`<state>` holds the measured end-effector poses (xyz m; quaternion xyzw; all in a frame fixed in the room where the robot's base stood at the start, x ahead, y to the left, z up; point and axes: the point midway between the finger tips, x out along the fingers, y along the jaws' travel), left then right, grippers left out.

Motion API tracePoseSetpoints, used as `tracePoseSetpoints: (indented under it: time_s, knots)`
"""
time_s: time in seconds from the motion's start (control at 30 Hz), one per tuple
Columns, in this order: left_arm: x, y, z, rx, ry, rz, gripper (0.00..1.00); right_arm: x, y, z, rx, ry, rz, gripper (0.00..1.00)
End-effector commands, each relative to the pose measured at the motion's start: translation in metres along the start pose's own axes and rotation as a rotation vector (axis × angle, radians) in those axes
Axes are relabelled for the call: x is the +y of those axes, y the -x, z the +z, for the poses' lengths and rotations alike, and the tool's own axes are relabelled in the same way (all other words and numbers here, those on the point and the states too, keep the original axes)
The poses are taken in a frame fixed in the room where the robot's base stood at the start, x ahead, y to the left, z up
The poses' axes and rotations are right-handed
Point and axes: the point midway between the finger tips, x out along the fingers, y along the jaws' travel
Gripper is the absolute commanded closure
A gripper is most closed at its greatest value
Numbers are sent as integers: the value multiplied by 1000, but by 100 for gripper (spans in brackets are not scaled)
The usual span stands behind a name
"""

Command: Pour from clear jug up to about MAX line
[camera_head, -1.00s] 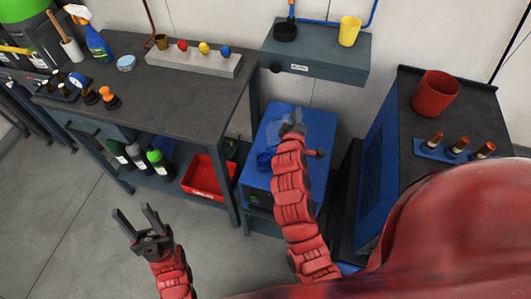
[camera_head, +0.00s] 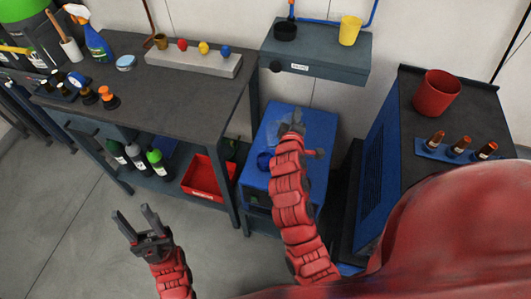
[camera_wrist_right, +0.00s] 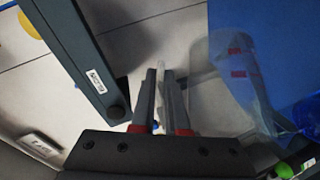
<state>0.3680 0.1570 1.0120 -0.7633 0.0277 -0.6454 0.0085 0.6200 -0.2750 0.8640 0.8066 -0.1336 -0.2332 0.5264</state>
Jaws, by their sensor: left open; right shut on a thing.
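The clear jug (camera_head: 284,132) is see-through and faint in the head view, above the top of the blue unit (camera_head: 312,150). In the right wrist view the clear jug (camera_wrist_right: 232,75) has short red marks on its wall. My right gripper (camera_head: 295,120) is shut on the jug; its fingers (camera_wrist_right: 160,78) reach along a pale strip that looks like the handle. A round blue part (camera_head: 264,160) shows at the unit's left side, beside my right arm. A MAX line and liquid level cannot be made out. My left gripper (camera_head: 139,222) is open and empty over the floor.
A grey wall shelf (camera_head: 315,62) with a yellow cup (camera_head: 349,31) is behind the blue unit, close to the right gripper. A workbench (camera_head: 150,90) with a red bin (camera_head: 203,178) below stands left. A cabinet with a red container (camera_head: 436,93) stands right.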

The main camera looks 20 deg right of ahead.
Motion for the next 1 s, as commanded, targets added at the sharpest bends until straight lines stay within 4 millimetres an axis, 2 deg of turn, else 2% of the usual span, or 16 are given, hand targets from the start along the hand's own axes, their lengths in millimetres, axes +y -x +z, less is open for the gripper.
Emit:
tracePoseSetpoints:
  time_s: [0.17,0.43,0.5,0.63,0.83,1.0]
  knots:
    - [0,-1,0,0,0,0,50,2,0,0,0,0,1,100]
    - [-4,-84,-14,1,0,0,50,17,-15,19,-31,-188,-186,100]
    - [-5,-97,-16,1,0,0,50,4,-23,30,-41,-258,-253,100]
    - [-5,-93,-16,0,0,0,50,-11,-28,35,-37,-296,-289,100]
    - [-5,-108,-18,0,0,0,50,-9,-30,36,-39,-334,-325,100]
    - [-5,-108,-18,0,0,0,50,-13,-32,39,-41,-347,-338,100]
